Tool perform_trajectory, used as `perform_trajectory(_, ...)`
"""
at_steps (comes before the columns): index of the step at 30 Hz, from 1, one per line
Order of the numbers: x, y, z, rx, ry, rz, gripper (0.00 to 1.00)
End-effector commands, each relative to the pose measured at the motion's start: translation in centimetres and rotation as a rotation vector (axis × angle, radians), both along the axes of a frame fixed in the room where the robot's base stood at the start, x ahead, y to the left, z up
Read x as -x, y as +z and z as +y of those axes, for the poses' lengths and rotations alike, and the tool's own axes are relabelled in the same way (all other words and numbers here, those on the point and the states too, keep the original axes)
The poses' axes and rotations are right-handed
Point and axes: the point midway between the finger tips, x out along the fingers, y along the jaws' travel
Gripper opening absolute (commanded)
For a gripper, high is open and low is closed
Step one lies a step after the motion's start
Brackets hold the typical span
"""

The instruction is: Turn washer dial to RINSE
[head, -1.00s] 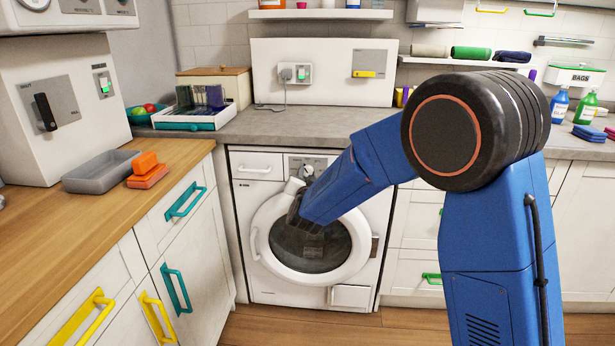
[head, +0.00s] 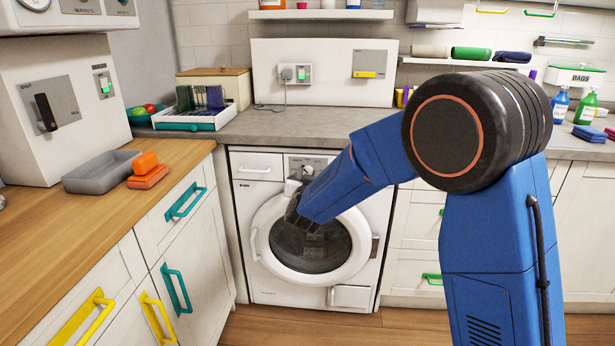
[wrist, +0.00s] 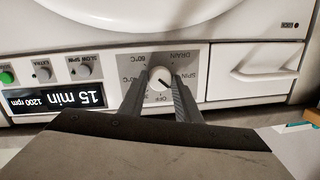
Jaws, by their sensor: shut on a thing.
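The washer (head: 266,290) stands under the grey counter with its round door closed. In the wrist view, upside down, its white dial (wrist: 159,76) sits on a grey panel marked DRAIN, SPIN, OFF and temperatures. I cannot read a RINSE label; the fingers cover part of the panel. My gripper (wrist: 160,84) is shut on the dial, one finger on each side. A dark mark on the dial points to the lower right in that view, between OFF and SPIN. In the head view my arm hides part of the washer front.
A display (wrist: 62,99) reads 15 min, 1200 rpm, with buttons nearby. The detergent drawer (wrist: 256,66) is closed. A wooden counter (head: 60,230) with a grey tray (head: 100,172) and orange sponges lies left. Floor in front of the washer is clear.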

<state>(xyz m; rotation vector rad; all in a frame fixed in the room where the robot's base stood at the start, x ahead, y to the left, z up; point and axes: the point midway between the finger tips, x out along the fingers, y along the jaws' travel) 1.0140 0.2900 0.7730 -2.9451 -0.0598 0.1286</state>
Motion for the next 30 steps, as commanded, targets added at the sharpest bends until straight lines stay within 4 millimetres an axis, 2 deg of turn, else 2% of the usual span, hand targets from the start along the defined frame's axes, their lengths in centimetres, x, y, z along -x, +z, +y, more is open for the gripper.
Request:
perform_trajectory(1,0.1,-0.1,0.0,0.001,0.000,0.002,0.37)
perform_trajectory(3,0.0,-0.1,0.0,0.000,0.000,0.002,0.49)
perform_trajectory(11,0.0,0.0,0.0,0.000,0.000,0.001,0.49)
perform_trajectory(16,1.0,0.0,0.0,-0.001,0.001,0.002,0.49)
perform_trajectory(20,3.0,0.3,-0.1,-0.001,0.002,0.001,0.49)
perform_trajectory(30,9.8,0.8,-0.3,-0.001,0.003,0.001,0.49)
